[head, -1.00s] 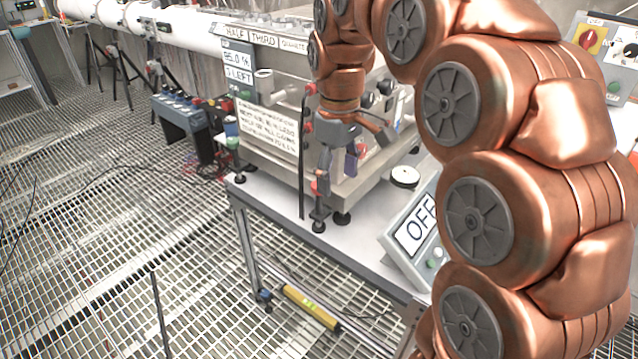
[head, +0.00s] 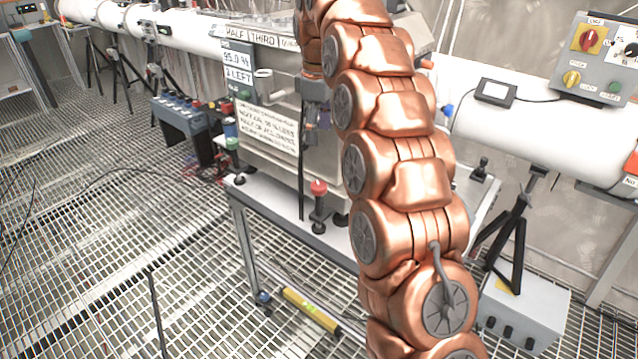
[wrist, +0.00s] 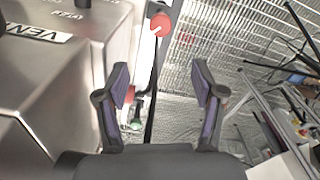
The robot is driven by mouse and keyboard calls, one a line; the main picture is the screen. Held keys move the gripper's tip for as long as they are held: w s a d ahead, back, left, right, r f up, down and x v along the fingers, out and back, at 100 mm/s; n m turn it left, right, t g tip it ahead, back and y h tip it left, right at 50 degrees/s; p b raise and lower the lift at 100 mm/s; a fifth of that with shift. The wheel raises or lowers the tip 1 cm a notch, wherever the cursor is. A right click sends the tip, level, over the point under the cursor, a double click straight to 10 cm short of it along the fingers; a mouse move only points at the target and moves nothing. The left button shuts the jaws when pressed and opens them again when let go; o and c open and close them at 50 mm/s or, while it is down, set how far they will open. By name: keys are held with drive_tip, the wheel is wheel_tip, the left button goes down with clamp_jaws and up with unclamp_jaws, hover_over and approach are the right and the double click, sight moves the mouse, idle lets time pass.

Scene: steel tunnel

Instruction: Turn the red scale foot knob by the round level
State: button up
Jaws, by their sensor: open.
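The red scale foot knob (head: 318,187) stands upright on a black foot at the front corner of the steel scale box (head: 285,95). In the wrist view a red round knob (wrist: 161,24) with a pale mark shows at the top, beyond the fingertips. My gripper (head: 309,128) is above the foot knob in the head view, partly hidden by my arm. I cannot make out the round level; my arm covers part of the table.
A handwritten note (head: 267,128) and a display (head: 238,66) are on the scale's front. A yellow bar (head: 310,308) lies low under the table. A white pipe (head: 540,110) runs behind at right. The grated floor at left is mostly clear.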

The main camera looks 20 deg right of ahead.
sight(319, 185)
drive_tip(key=shift+f+p, duration=0.95)
drive_tip(key=shift+f, duration=6.65)
drive_tip(key=c, duration=1.1)
